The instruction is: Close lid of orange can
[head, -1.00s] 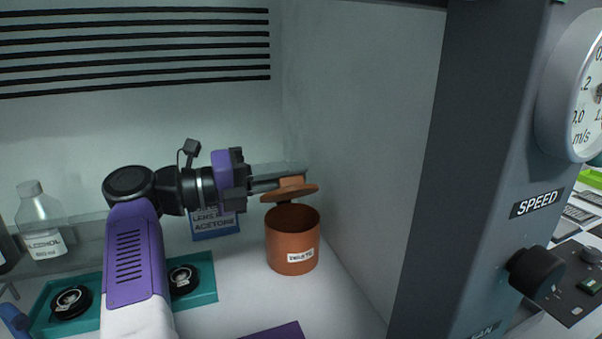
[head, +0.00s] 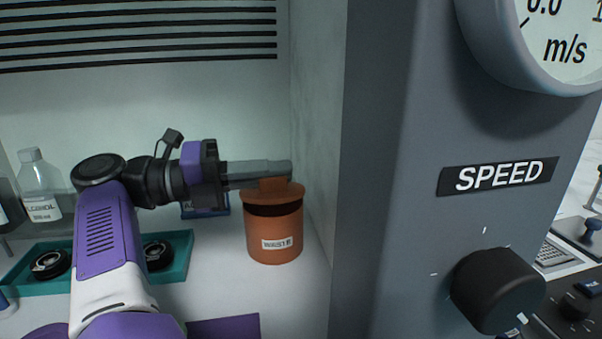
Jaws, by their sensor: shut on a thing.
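The orange can (head: 273,232), labelled WASTE, stands upright on the white cabinet floor near the side wall. Its orange lid (head: 284,193) sits just over the can's mouth, with a dark gap showing beneath its front edge. My gripper (head: 276,175) reaches in from the left, level with the lid. Its fingers are shut on the lid's raised knob (head: 272,186). The hinge side of the lid is hidden from this view.
A teal tray (head: 180,255) with black round parts lies at the left. An alcohol bottle (head: 42,190) stands behind it. A blue labelled box (head: 200,212) is behind my gripper. A grey post (head: 385,180) with a SPEED knob (head: 497,290) stands close on the right.

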